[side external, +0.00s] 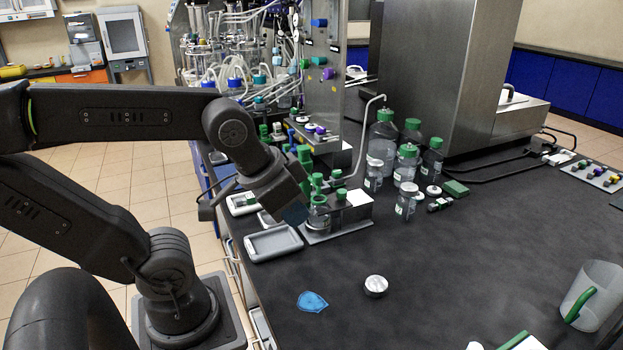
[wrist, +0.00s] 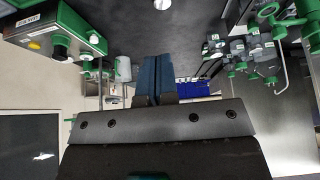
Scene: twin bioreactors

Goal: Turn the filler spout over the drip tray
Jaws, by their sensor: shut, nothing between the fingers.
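A thin bent metal pipe, which looks like the filler spout (side external: 364,120), rises behind the green-capped fittings and hooks over to the right at its top. In the wrist view a similar thin pipe (wrist: 285,72) shows at the right. A shallow pale grey tray, likely the drip tray (side external: 273,254), lies at the counter's left edge. The spout's hooked end points away from this tray. My gripper (side external: 296,213) is low, just right of the tray's upper corner and beside the fittings. Its dark blue fingers (wrist: 153,78) are together and empty; I cannot tell whether they touch anything.
A small rack with green-capped parts (side external: 340,221) stands close to my gripper's right. Several green-capped bottles (side external: 382,140) stand behind it. A round metal lid (side external: 376,286) and a blue piece (side external: 312,302) lie in front. The counter's right middle is clear.

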